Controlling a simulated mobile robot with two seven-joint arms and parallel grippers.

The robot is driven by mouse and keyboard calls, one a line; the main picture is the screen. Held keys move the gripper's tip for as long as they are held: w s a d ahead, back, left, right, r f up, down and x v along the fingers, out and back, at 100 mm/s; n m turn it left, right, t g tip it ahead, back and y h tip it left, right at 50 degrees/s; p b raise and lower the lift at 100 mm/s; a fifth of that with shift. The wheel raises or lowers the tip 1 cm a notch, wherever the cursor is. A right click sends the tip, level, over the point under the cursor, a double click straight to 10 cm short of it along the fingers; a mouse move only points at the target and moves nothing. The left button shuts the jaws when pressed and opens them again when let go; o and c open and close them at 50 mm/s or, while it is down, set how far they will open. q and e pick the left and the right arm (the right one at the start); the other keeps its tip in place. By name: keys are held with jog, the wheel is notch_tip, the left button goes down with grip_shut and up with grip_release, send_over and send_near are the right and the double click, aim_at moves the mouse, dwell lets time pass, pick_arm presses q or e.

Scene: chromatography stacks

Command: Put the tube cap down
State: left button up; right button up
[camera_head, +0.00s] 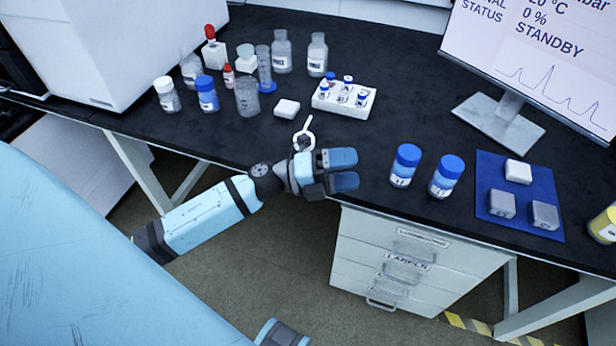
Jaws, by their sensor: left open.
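My left gripper (352,171) is open at the front edge of the black bench, above the white drawer unit. Its two blue-topped fingers point right, and I see nothing between them. I cannot make out a loose tube cap in this view. Two blue-capped bottles stand upright to the right of the gripper, the nearer-left bottle (405,166) and the right bottle (446,177); both caps are on. A white vial rack (343,103) with several blue-capped vials stands behind the gripper.
A small white block (287,108) lies left of the rack. Several bottles and a cylinder (265,68) stand at the back left. A blue mat (495,222) with three small blocks lies right, in front of the monitor (545,60). Bench between rack and bottles is clear.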

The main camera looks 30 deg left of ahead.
pick_arm(q)
jog(key=s+f+n+y, duration=0.6)
jog(key=s+f+n, duration=0.1)
jog(key=n, duration=0.7)
jog(key=s+f+n+y, duration=0.7)
jog(key=f+n, duration=0.3)
jog(key=n, duration=0.4)
jog(key=shift+d+f, duration=0.15)
jog(key=shift+d, duration=0.2)
